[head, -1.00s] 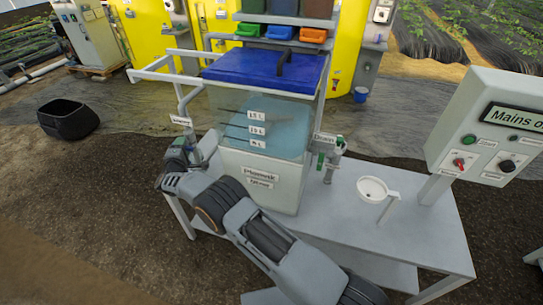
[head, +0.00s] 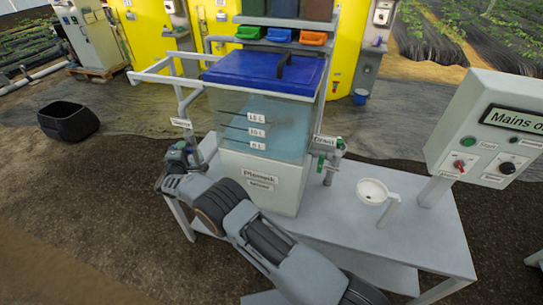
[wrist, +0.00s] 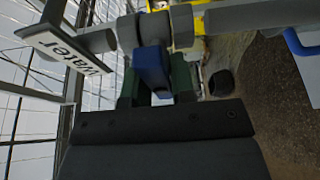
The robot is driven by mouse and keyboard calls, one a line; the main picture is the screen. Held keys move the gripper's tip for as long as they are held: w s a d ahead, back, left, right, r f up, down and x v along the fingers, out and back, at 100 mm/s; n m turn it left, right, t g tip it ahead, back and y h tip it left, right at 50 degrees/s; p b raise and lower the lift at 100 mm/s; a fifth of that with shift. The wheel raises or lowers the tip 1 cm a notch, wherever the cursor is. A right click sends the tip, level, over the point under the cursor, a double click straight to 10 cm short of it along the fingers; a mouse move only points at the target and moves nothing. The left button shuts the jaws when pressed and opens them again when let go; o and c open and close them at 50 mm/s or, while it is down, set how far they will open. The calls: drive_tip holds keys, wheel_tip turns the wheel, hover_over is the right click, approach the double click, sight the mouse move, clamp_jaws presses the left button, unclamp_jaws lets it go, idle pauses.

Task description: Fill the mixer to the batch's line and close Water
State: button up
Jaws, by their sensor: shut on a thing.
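The mixer (head: 262,186) stands on the bench, a tank with a clear upper part and a pale base. Bluish water (head: 285,135) stands in it, with its surface near the top of three level tags, though its exact height against the line is hard to tell. The top tag (head: 256,117) appears to read 15 L. My gripper (head: 178,154) is at the left of the mixer. In the wrist view its greenish fingers are shut on the blue Water valve handle (wrist: 152,70), below the grey pipe (wrist: 185,25). The Water sign (wrist: 65,50) hangs beside it.
A Drain valve with a green handle (head: 321,162) is on the mixer's right. A small white bowl (head: 373,191) and a control box (head: 482,130) stand further right on the bench. A dark blue lid (head: 262,68) tops the mixer. A black tub (head: 68,120) lies on the ground left.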

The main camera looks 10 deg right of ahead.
drive_tip(key=shift+r+n+p, duration=0.25)
drive_tip(key=shift+n+p, duration=0.15)
drive_tip(key=shift+p, duration=0.3)
drive_tip(key=shift+n+g+p, duration=0.3)
drive_tip(key=shift+n+p, duration=0.1)
drive_tip(key=shift+p, duration=0.2)
drive_tip(key=shift+f+n+g+p, duration=0.2)
drive_tip(key=shift+n+g+p, duration=0.35)
drive_tip(key=shift+n, duration=0.35)
drive_tip(key=shift+f, duration=0.1)
idle(5.7)
